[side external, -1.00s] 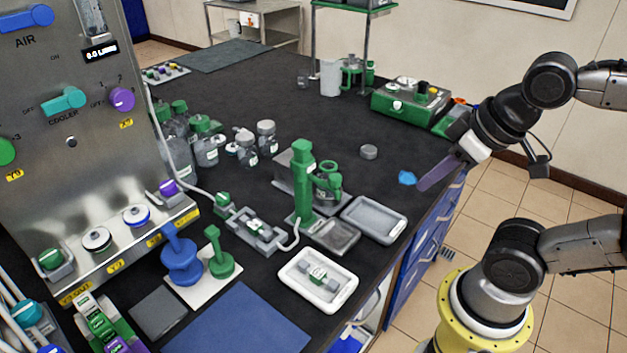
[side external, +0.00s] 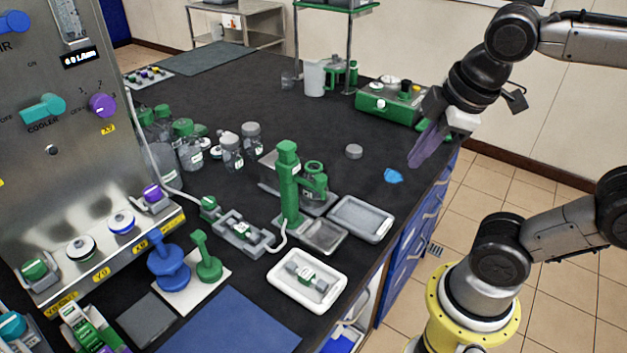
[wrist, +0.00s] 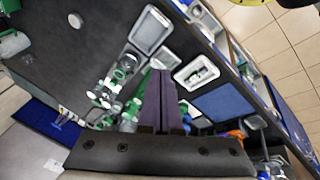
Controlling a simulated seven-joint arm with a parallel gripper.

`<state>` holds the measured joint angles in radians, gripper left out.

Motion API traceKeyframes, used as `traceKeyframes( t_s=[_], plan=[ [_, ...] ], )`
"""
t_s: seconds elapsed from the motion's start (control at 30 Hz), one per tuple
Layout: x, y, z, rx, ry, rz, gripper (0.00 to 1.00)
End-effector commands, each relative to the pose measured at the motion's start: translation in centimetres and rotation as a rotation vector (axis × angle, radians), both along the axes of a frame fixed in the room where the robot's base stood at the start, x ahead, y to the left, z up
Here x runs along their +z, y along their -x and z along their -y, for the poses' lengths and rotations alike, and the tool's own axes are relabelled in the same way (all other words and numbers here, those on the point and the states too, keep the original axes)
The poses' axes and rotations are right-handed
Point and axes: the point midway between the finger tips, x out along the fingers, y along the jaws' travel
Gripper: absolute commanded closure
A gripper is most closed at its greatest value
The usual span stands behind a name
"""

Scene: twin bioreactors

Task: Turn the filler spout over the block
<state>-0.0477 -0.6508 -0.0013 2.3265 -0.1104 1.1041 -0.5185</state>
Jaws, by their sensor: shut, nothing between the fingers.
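The green filler stand (side external: 290,185) stands upright at the middle of the bench. Its green spout arm with a round ring (side external: 315,180) points right, over a grey piece behind and beside the post. I cannot tell for sure which grey piece is the block. In the wrist view, green filler parts (wrist: 126,66) show left of my fingers, small and partly cluttered. My gripper (side external: 413,164) is over the bench's right edge, well right of the spout and apart from it. Its purple fingers point down and are shut and empty; they also show in the wrist view (wrist: 160,75).
A grey tray (side external: 385,233) lies right of the filler, and a white tray (side external: 277,283) with a fitting lies in front. Bottles (side external: 190,158) stand left. A green box (side external: 375,103) is behind.

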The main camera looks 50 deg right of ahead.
Motion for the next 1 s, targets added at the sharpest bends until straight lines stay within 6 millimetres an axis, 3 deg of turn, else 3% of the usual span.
traceKeyframes(
  t_s=[0.1,0.27,0.5,0.6,0.73,1.0],
  plan=[
    [1.9,-2.6,-0.6,0.289,0.144,-0.116,1.0],
    [3.6,-6.7,-2.8,0.658,0.316,-0.269,1.0],
    [3.1,-12.0,-9.4,1.043,0.496,-0.44,1.0],
    [2.0,-13.0,-12.2,1.113,0.526,-0.467,1.0],
    [0.6,-12.9,-14.3,1.171,0.544,-0.497,1.0],
    [-1.5,-12.9,-13.9,1.181,0.547,-0.501,1.0]
  ],
)
